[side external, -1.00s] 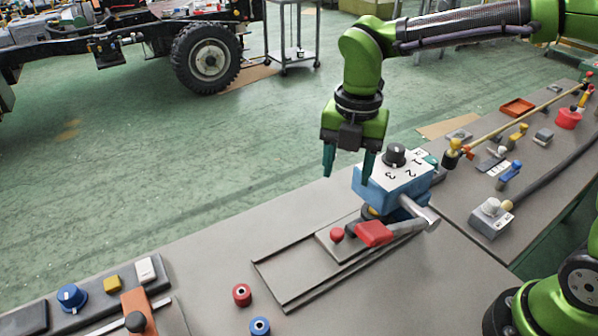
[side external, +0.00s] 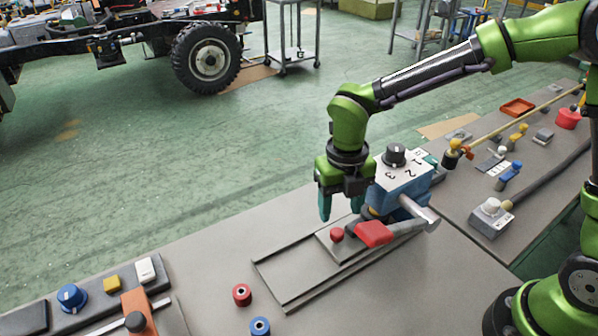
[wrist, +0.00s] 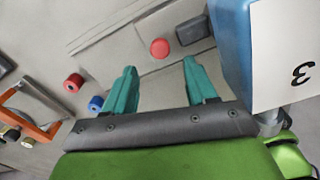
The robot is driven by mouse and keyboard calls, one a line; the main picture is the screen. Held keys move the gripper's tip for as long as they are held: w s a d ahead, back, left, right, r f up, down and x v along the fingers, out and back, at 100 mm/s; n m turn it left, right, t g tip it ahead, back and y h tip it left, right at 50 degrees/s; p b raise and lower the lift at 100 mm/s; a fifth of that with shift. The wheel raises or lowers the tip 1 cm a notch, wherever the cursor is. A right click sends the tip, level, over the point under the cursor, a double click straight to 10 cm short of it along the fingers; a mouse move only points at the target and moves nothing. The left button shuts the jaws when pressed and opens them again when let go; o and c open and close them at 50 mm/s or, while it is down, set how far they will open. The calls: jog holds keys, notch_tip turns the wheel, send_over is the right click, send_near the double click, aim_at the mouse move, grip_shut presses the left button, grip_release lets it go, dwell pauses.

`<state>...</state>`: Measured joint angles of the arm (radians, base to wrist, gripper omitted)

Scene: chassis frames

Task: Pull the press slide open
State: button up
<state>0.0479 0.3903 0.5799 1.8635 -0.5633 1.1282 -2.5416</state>
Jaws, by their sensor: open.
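The press slide (side external: 340,252) is a grey plate with a round red knob (side external: 337,235) on top. It sits in a long railed track (side external: 285,272), at the end by the blue press body (side external: 400,190). Bare track extends to the lower left. My gripper (side external: 341,208) is open and empty, its teal fingers pointing down just above and behind the knob. In the wrist view the knob (wrist: 159,48) lies beyond the fingertips (wrist: 159,68), between their lines, with no visible contact.
A red-gripped lever (side external: 373,233) lies close to the right of the knob. The press body with its numbered dial (side external: 396,156) stands beside my gripper.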

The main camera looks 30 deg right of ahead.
aim_at(337, 232)
notch_tip(337, 232, down, 6)
jog(key=shift+f, duration=0.15)
dwell(0.3)
grip_shut()
